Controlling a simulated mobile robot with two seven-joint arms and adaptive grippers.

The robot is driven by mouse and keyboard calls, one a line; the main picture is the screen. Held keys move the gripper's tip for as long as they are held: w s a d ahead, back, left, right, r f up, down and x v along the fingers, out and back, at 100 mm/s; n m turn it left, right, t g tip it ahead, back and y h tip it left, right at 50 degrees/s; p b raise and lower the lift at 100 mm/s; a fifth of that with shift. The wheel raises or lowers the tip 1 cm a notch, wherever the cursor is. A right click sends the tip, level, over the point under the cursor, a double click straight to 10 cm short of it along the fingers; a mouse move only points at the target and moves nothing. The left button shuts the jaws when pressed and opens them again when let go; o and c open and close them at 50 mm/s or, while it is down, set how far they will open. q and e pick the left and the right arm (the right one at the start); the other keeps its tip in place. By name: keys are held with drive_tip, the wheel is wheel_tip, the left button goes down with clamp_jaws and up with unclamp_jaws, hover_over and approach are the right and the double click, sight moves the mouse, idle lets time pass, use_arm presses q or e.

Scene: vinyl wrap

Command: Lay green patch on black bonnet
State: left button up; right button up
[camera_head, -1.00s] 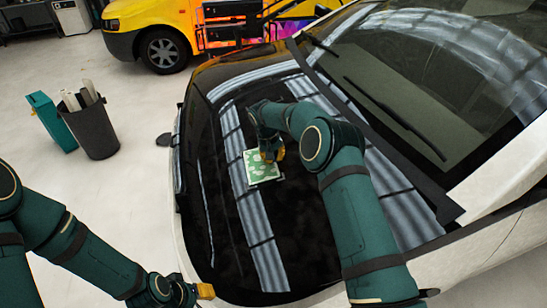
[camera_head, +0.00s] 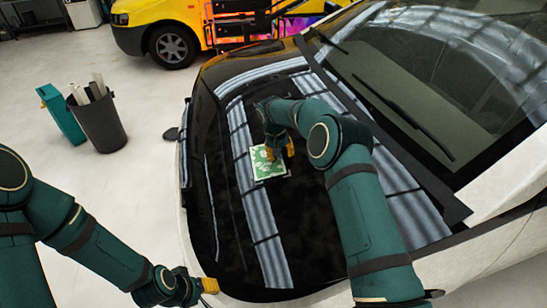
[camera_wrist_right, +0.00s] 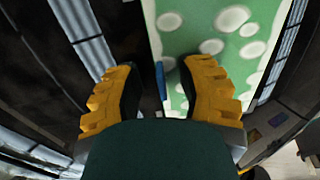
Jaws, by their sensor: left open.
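The green patch (camera_head: 267,163), square with white spots, lies on the black bonnet (camera_head: 232,200), close to the striped light reflection. My right gripper (camera_head: 280,150) is just above the patch's far edge, its yellow fingertips apart. In the right wrist view the patch (camera_wrist_right: 222,30) shows beyond the spread fingers (camera_wrist_right: 160,95), with the right-hand finger overlapping it. A small blue piece shows at its left edge. I cannot tell whether a finger touches the patch. My left gripper (camera_head: 209,286) is open and empty by the car's near front edge.
The windscreen (camera_head: 430,80) and wiper rise to the right of the bonnet. A dark bin (camera_head: 100,125) with rolls and a teal container (camera_head: 62,118) stand on the floor at left. A yellow vehicle (camera_head: 160,25) stands behind. The near bonnet is clear.

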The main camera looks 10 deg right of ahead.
drive_tip(key=shift+a+r, duration=0.1)
wheel_tip(320, 180, up, 12)
drive_tip(key=a, duration=0.2)
drive_tip(key=shift+s+f, duration=0.2)
drive_tip(key=shift+s, duration=0.15)
drive_tip(key=shift+a+f, duration=0.1)
